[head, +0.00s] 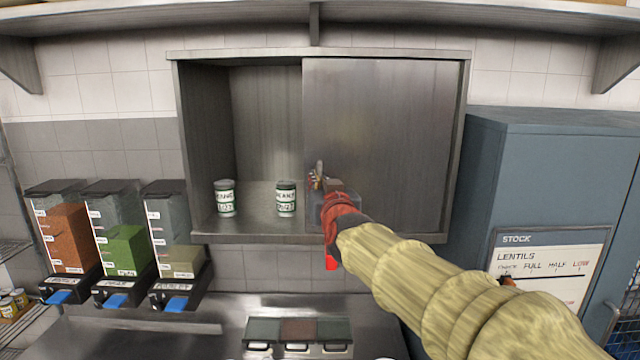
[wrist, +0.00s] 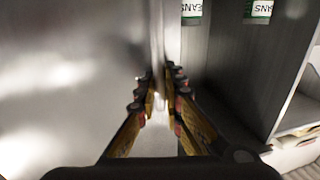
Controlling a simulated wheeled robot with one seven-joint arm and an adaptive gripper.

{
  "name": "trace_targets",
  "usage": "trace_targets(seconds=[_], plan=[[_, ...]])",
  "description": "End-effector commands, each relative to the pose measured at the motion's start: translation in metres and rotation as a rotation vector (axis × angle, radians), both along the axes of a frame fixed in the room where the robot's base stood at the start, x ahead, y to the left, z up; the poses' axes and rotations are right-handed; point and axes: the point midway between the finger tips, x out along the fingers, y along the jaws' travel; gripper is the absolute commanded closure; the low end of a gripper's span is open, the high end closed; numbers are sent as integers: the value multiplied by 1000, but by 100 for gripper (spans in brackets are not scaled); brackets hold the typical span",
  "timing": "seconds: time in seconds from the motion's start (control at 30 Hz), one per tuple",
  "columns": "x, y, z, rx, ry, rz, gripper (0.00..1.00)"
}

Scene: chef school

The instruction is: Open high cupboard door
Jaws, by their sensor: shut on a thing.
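The high cupboard (head: 455,150) is a steel wall cabinet. Its door (head: 385,130) is a flat steel panel covering the right part of the front, and the left part stands open to view. My gripper (head: 318,178) is at the door's lower left edge. In the wrist view my gripper (wrist: 160,88) has its fingers closed around the edge of the door (wrist: 70,75). The exact contact is blurred, and any handle is hidden by the fingers.
Two bean cans (head: 225,198) (head: 286,198) stand on the cupboard floor. Grain dispensers (head: 125,240) stand at the left. A blue-grey cabinet (head: 550,160) with a stock board (head: 550,262) is at the right. A shelf (head: 250,14) runs above, and a steel counter (head: 200,318) lies below.

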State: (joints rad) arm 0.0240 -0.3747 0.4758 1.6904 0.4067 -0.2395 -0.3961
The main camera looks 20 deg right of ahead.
Motion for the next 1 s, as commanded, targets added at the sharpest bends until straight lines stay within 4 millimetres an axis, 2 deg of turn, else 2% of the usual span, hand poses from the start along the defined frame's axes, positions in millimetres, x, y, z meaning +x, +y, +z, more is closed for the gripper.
trace_targets(seconds=[0.3, 0.67, 0.83, 1.0], plan=[[0, 0, 0, 0, 0, 0, 75], [-3, 1, 1, 0, -1, 0, 74], [-23, 3, 1, 0, -2, 1, 74], [-58, 7, 2, 1, -3, 1, 74]])
